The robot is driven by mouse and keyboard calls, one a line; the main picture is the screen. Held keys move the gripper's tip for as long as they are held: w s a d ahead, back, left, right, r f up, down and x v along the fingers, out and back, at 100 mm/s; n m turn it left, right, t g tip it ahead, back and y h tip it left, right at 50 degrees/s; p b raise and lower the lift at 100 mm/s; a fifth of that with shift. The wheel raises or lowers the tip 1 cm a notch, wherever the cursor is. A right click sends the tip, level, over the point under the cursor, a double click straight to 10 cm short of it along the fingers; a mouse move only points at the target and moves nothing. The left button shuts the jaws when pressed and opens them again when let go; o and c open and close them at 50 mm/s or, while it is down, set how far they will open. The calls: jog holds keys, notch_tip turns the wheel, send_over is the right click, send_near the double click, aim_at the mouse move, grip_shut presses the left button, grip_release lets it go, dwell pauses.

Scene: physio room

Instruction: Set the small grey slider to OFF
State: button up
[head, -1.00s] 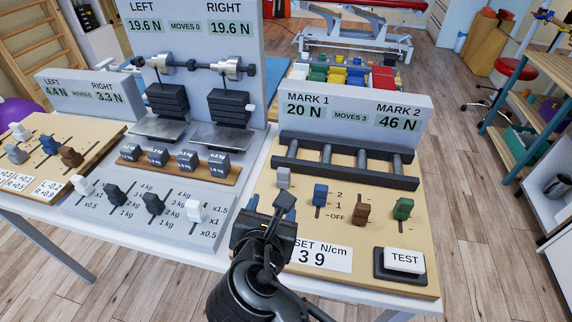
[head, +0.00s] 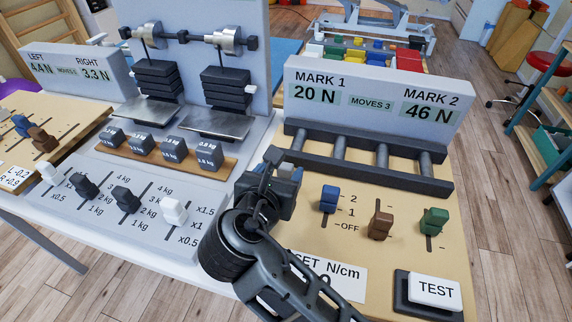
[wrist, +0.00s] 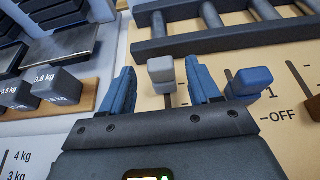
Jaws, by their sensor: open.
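The small grey slider (wrist: 161,70) is a pale grey knob at the left of the slider row on the tan board. In the wrist view it stands near the upper end of its dark slot, which shows below it. My gripper (wrist: 161,86) is open, with one blue fingertip on each side of the knob; I cannot tell whether they touch it. In the head view my gripper (head: 284,172) covers most of that spot. The OFF mark (head: 349,226) is the lowest label, under 2 and 1, right of the blue slider (head: 329,199).
A brown slider (head: 380,225) and a green slider (head: 434,221) stand farther right. The TEST button (head: 434,291) is at the front right. A dark rack (head: 360,160) with metal rollers lies behind the sliders. To the left is the weight panel with a white slider (head: 174,211).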

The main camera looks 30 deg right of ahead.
aim_at(284, 169)
jog(key=shift+x, duration=2)
jog(key=shift+c, duration=0.3)
grip_shut()
